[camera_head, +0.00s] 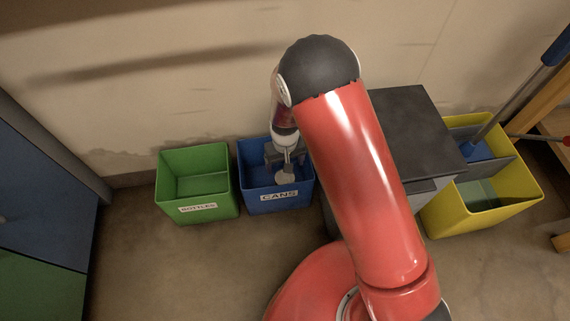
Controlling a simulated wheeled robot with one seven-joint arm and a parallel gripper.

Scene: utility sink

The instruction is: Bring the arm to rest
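My arm is red with a dark grey rounded elbow and reaches up and forward through the middle of the view. My gripper (284,172) is over the blue bin labelled CANS (279,197), pointing down at its opening. The gripper is small and partly merged with the bin's dark inside, so I cannot tell whether its fingers are apart or hold anything. The far part of the blue bin's inside is hidden by the gripper.
A green bin labelled BOTTLES (197,211) stands left of the blue bin. A dark grey cabinet (412,120) and a yellow bucket (483,213) with a mop stand to the right. A blue and green cabinet (40,190) is at far left. Floor in front of the bins is clear.

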